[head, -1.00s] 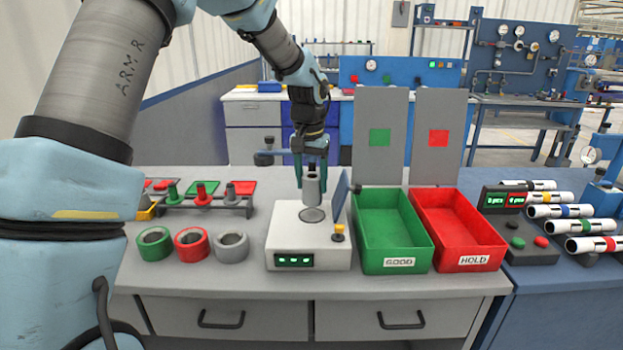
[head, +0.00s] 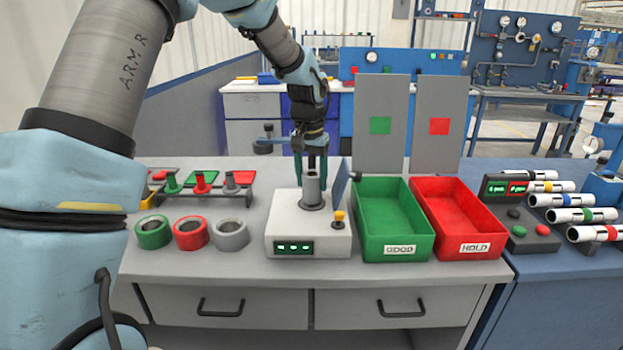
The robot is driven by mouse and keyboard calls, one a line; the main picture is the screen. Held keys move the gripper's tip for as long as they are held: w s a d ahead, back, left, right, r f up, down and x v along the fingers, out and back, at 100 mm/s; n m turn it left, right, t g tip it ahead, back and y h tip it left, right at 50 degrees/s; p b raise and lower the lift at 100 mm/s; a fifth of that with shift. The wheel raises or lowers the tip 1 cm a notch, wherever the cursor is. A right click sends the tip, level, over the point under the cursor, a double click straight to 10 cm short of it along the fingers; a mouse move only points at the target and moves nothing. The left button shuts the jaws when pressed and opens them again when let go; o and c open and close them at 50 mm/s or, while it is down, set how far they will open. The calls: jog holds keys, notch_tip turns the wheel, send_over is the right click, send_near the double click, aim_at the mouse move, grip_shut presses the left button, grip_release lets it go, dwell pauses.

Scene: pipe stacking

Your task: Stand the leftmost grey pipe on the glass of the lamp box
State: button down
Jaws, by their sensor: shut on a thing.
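A grey pipe (head: 312,190) stands upright over the round glass (head: 312,206) on top of the white lamp box (head: 308,236). Its lower end appears to meet the glass and hides most of it. My gripper (head: 311,170) points down from above and is shut on the upper part of the pipe. The lamp box shows a lit green display on its front, a yellow knob and a dark upright plate on its right side.
Green, red and grey rings (head: 191,233) lie left of the box. A rack (head: 205,192) with coloured pegs stands behind them. A green GOOD bin (head: 397,248) and a red HOLD bin (head: 478,246) stand close on the right. Several white pipes (head: 565,215) lie at far right.

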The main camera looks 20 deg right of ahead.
jog(key=shift+f+b, duration=0.3)
jog(key=shift+f, duration=0.25)
jog(key=shift+c, duration=0.2)
grip_release()
jog(key=shift+r, duration=0.1)
jog(key=r, duration=0.3)
jog(key=r+b, duration=0.1)
jog(key=r, duration=0.6)
jog(key=shift+s+a+r+b, duration=0.3)
jog(key=shift+s+a, duration=0.05)
jog(key=shift+a, duration=0.05)
